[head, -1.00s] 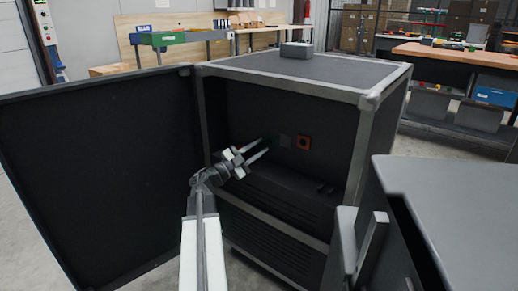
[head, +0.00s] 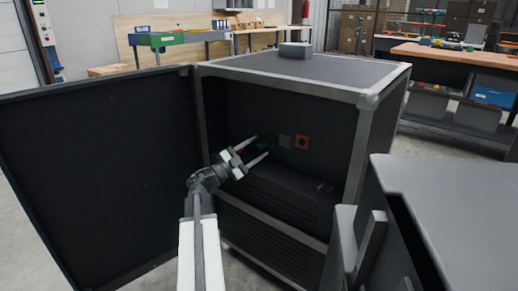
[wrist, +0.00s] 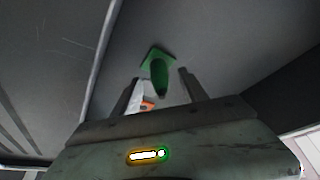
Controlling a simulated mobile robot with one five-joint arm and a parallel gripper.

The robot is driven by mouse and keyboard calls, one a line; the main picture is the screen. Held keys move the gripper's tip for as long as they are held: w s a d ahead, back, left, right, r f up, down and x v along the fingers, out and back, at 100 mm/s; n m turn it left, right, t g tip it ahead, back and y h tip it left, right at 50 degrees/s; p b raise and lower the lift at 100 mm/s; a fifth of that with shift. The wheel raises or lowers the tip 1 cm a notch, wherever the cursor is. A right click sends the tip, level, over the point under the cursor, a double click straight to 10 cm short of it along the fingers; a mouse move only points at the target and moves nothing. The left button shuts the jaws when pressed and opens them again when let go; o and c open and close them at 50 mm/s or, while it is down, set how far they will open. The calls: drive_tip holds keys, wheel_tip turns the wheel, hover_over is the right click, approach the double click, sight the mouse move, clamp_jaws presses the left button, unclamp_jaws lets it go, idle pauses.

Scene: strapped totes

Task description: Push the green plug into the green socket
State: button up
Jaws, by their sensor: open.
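The green socket (wrist: 150,56) is a square green plate on the dark inner wall of the open cabinet, seen in the wrist view. The green plug (wrist: 158,78) is a dark green rounded body standing out in front of the plate. How deep it sits in the socket cannot be told. My gripper (wrist: 158,84) is open, with one finger on each side of the plug and visible gaps beside it. In the head view my gripper (head: 262,146) reaches inside the cabinet, and the green parts (head: 266,142) show dimly between its fingertips.
An orange socket (head: 302,142) and a grey plate (head: 285,141) are on the wall right of the green one. The cabinet door (head: 100,170) stands open at left. A dark ledge (head: 290,195) lies below my gripper. A grey cabinet (head: 450,210) stands close at right.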

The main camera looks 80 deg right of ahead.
drive_tip(key=b+v, duration=0.1)
drive_tip(key=v, duration=0.5)
drive_tip(key=shift+w+a, duration=0.2)
